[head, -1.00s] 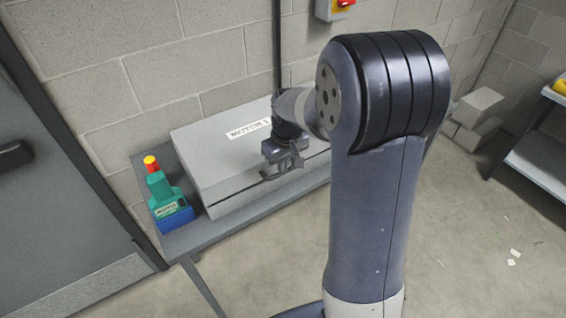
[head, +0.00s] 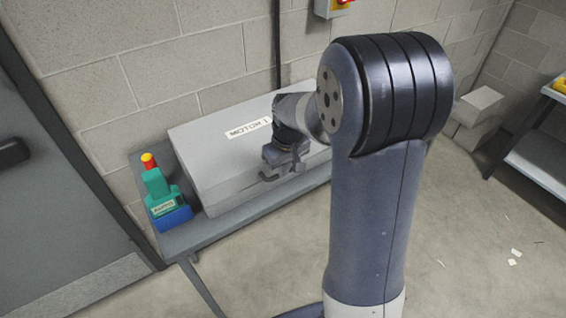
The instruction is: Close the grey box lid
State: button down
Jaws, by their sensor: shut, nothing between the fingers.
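The grey box (head: 250,190) stands on a narrow grey table against the block wall. Its lid (head: 205,145), labelled "MOTOR 1", lies down over the box, and I see no dark gap along the visible front edge. My gripper (head: 283,173) is shut and empty at the lid's front edge, right of the middle. I cannot tell whether it touches the lid. My arm hides the right part of the box and lid.
A green and blue device with a red and yellow top (head: 163,195) stands on the table (head: 190,238) just left of the box. Grey blocks (head: 478,117) and a shelf (head: 540,160) are at the right. The floor in front is mostly clear.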

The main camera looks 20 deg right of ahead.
notch_tip(320, 180, up, 14)
jog(key=s, duration=0.2)
jog(key=shift+d+f, duration=0.2)
jog(key=shift+d, duration=0.2)
jog(key=shift+s, duration=0.1)
notch_tip(320, 180, down, 13)
jog(key=w, duration=0.2)
jog(key=shift+w+a+b, duration=0.15)
jog(key=shift+a+b, duration=0.15)
jog(key=shift+a, duration=0.05)
